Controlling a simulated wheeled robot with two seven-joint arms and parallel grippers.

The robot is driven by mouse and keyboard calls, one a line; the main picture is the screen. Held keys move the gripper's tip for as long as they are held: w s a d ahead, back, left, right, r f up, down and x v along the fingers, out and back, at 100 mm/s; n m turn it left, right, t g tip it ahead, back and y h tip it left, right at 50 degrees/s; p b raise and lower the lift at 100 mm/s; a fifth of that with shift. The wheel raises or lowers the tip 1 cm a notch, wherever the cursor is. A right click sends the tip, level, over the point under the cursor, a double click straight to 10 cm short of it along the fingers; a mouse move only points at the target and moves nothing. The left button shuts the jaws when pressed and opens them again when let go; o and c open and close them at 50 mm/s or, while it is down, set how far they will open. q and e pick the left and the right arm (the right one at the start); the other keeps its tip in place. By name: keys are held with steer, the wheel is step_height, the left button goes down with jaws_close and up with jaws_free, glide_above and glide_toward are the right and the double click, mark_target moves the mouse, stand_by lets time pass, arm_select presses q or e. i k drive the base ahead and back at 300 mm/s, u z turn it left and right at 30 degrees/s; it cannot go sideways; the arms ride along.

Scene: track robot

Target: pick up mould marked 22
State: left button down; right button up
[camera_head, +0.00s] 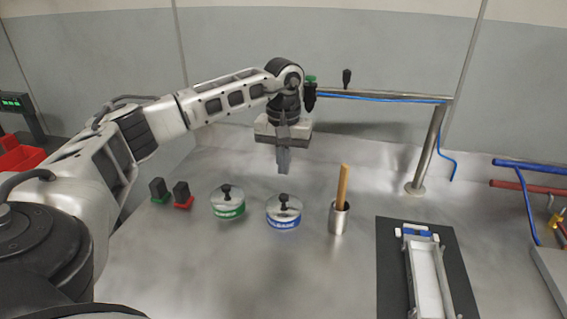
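No marking "22" can be read in this view. A long, narrow metal mould-like piece (428,275) with a pale inside and a blue-and-white end lies on the black mat (391,262) at the lower right; I cannot tell if it is the mould marked 22. My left gripper (284,168) points down above the back of the table, well to the left of that piece. Its fingers overlap in this view, so their opening is hidden. It hangs above and behind the blue-banded round tin (285,210). My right gripper is not in view.
A green-banded tin (228,205) and two small black-handled blocks, green-based (159,191) and red-based (182,195), stand left. A metal cup (339,219) holds a wooden stick (343,185). A post with a crossbar (429,150) rises behind. The front middle of the table is clear.

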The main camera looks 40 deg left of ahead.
mark_target(430, 298)
steer(key=k, duration=1)
